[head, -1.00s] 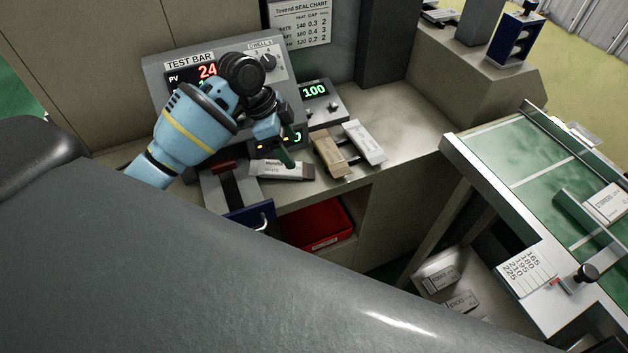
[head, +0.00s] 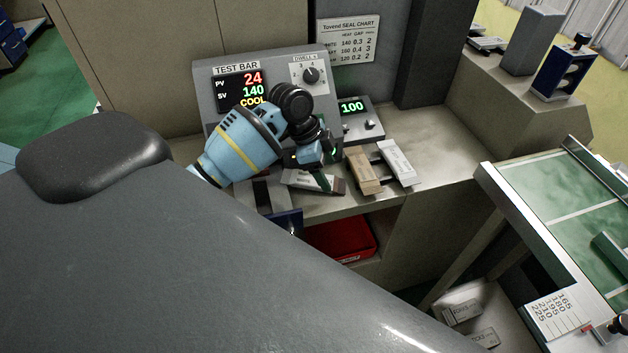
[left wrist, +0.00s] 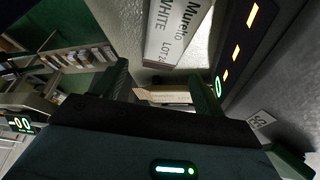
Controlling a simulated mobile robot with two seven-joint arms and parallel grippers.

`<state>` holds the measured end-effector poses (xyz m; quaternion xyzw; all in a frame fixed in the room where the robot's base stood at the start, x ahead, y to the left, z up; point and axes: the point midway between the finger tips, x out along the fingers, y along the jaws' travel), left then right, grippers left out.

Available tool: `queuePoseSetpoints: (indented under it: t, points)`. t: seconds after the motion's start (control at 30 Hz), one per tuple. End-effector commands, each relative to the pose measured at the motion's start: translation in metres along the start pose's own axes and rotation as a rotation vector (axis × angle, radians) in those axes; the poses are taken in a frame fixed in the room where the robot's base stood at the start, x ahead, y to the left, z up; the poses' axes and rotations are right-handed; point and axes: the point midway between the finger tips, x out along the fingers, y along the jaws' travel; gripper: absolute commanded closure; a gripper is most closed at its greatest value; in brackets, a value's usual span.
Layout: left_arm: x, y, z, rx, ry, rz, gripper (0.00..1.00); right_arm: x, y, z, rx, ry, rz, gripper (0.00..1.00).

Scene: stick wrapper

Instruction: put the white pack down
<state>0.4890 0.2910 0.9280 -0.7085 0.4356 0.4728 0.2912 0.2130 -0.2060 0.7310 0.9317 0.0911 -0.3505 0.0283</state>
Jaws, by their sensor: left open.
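The white pack (head: 300,178), a flat light pack with a brown end, lies on the bench in front of the test bar unit. In the left wrist view its label (left wrist: 178,30) reads "Muretto WHITE LOT", just beyond the fingers. My left gripper (head: 324,178) is low over the pack and hides part of it. In the left wrist view its two fingers (left wrist: 162,88) are apart, with no pack held between them. Whether a finger touches the pack I cannot tell. My right gripper is in neither view.
The test bar unit (head: 215,105) stands behind my gripper, showing 24, 140 and COOL. A tan pack (head: 362,171) and another white pack (head: 398,160) lie to the right. A red bin (head: 342,240) sits below the bench. Bare bench (head: 440,145) shows further right.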

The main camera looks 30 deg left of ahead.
Motion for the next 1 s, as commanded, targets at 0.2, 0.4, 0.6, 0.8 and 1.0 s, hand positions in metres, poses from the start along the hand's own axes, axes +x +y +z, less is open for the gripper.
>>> queuePoseSetpoints:
  t: [0.2, 0.4, 0.6, 0.8, 1.0]
  points:
    - [0.029, 0.000, 0.000, 0.000, 0.001, 0.001, 0.29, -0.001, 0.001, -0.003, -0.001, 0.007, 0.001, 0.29]
    - [0.036, -0.001, 0.001, 0.000, 0.000, 0.001, 0.29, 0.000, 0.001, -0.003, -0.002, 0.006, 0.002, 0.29]
    - [0.036, -0.001, 0.001, 0.000, -0.001, 0.001, 0.37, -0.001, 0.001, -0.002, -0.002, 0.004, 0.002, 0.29]
    - [0.036, -0.001, 0.001, 0.000, -0.001, 0.001, 0.63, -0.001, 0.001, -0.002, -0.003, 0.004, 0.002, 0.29]
    - [0.036, -0.001, 0.001, 0.000, -0.001, 0.001, 0.80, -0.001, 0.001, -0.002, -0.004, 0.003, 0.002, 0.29]
